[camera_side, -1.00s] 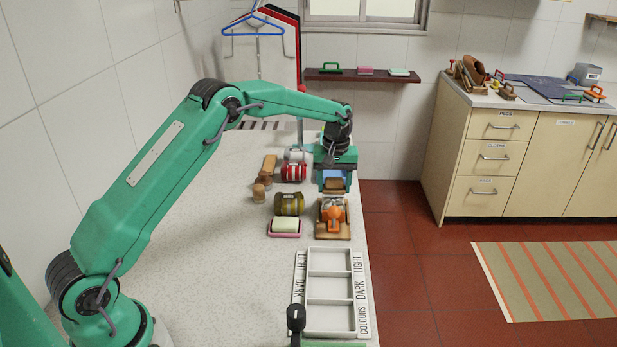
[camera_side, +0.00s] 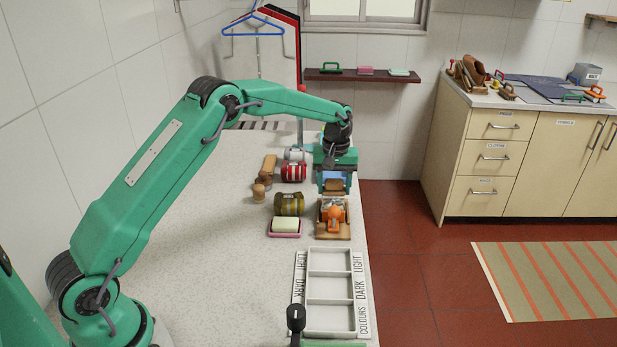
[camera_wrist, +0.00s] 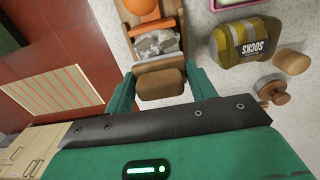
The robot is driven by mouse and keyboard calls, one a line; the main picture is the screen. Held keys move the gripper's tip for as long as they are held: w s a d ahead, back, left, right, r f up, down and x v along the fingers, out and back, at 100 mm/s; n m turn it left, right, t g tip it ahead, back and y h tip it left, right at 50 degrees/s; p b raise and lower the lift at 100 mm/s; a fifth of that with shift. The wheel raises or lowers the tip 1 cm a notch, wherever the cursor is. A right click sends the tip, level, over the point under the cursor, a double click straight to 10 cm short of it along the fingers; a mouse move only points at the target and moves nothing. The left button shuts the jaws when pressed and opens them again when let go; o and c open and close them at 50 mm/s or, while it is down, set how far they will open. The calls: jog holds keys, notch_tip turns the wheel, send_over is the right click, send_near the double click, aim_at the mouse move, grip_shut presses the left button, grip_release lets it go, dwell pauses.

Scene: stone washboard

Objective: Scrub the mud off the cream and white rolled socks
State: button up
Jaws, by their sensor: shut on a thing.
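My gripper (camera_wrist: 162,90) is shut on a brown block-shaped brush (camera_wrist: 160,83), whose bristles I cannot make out. It also shows in the side view (camera_side: 334,187), behind the wooden washboard (camera_side: 333,235). In the wrist view, pale rolled socks (camera_wrist: 157,46) with grey-brown smears lie on the washboard, just beyond the brush. An orange round-topped piece (camera_wrist: 143,8) stands over their far side. In the side view this orange piece (camera_side: 334,214) hides most of the socks. I cannot tell whether the brush touches them.
Left of the washboard are olive-yellow rolled socks (camera_side: 289,204) and a soap on a pink dish (camera_side: 285,227). Red-striped socks (camera_side: 293,171) and small wooden pieces (camera_side: 259,191) lie farther back. A white sorting tray (camera_side: 330,331) is in front. The counter's right edge is close to the washboard.

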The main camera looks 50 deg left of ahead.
jog(key=shift+w+a, duration=0.75)
jog(key=shift+a, duration=0.1)
jog(key=shift+s+d, duration=1.75)
jog(key=shift+d, duration=0.05)
jog(key=shift+w+a, duration=1.8)
jog(key=shift+s+d, duration=1.8)
jog(key=shift+w+a, duration=1.7)
jog(key=shift+w+a+r, duration=0.1)
notch_tip(320, 180, up, 8)
jog(key=shift+d, duration=0.2)
